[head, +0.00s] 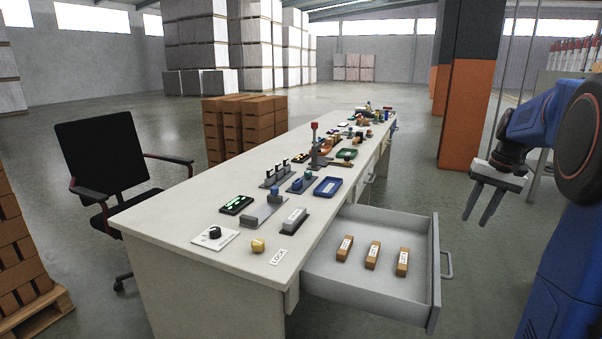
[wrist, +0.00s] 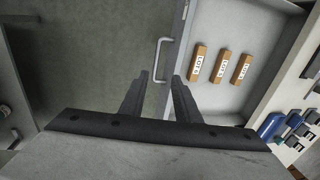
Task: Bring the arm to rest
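My gripper (head: 480,205) hangs in the air to the right of the open drawer (head: 437,236) in the head view, clear of the desk. In the wrist view its two fingers (wrist: 160,84) stand apart with nothing between them. The fingertips show near the drawer handle (wrist: 162,52) there, but I see no contact. My blue arm (head: 537,110) is at the right of the head view. Three orange-brown blocks with white labels lie in the drawer: a left one (head: 344,248), a middle one (head: 371,255) and a right one (head: 402,262).
The long white desk (head: 160,225) carries a dial panel (head: 214,237), a yellow knob (head: 257,246), a blue tray (head: 327,187) and many small items. A black chair (head: 105,165) stands at its left. An orange and dark pillar (head: 468,90) rises behind my gripper. Floor between drawer and arm is free.

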